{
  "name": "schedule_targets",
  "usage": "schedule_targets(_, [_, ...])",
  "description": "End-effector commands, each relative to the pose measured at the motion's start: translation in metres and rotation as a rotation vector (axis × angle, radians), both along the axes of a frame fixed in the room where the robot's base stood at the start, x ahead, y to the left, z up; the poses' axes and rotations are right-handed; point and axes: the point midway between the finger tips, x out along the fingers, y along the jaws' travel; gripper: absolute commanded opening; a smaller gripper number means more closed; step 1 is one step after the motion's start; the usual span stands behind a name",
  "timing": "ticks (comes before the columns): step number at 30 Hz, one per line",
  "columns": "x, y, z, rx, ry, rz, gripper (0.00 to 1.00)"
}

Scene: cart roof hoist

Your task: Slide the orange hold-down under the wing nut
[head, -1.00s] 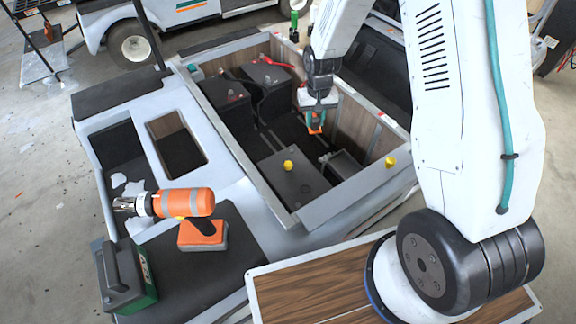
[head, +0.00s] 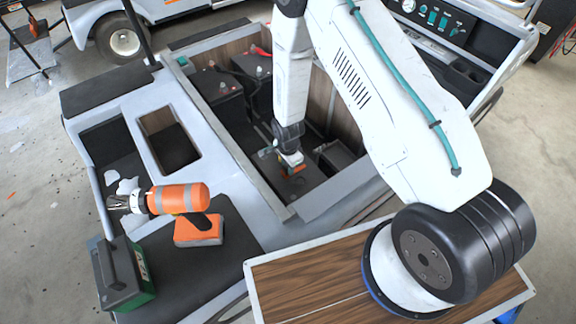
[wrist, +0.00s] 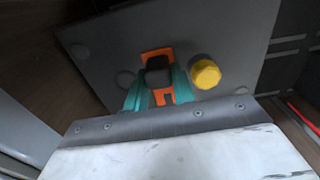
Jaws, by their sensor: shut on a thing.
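My gripper (head: 291,163) is down inside the cart's open bay, its teal fingers shut on the orange hold-down (head: 295,171). In the wrist view the hold-down (wrist: 157,53) is a small orange piece with a black block on top and a notch at its lower end. It sits between the fingers of my gripper (wrist: 160,88), over the dark plate (wrist: 225,40). The yellow wing nut (wrist: 205,74) stands on that plate, just right of the hold-down and close to the right finger. I cannot tell whether they touch. In the head view my gripper and arm hide the wing nut.
The bay's raised pale rim (head: 236,158) surrounds my gripper. Black batteries (head: 218,90) stand at the bay's back left.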

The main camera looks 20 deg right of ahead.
Motion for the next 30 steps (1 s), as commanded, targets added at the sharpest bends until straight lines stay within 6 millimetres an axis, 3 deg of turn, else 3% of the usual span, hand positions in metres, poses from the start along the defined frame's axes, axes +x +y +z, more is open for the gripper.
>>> schedule_targets(8, [-0.001, 0.002, 0.001, 0.001, 0.0, 0.0, 0.0])
schedule_targets(30, [0.017, -0.051, 0.001, 0.0, 0.0, -0.001, 0.0])
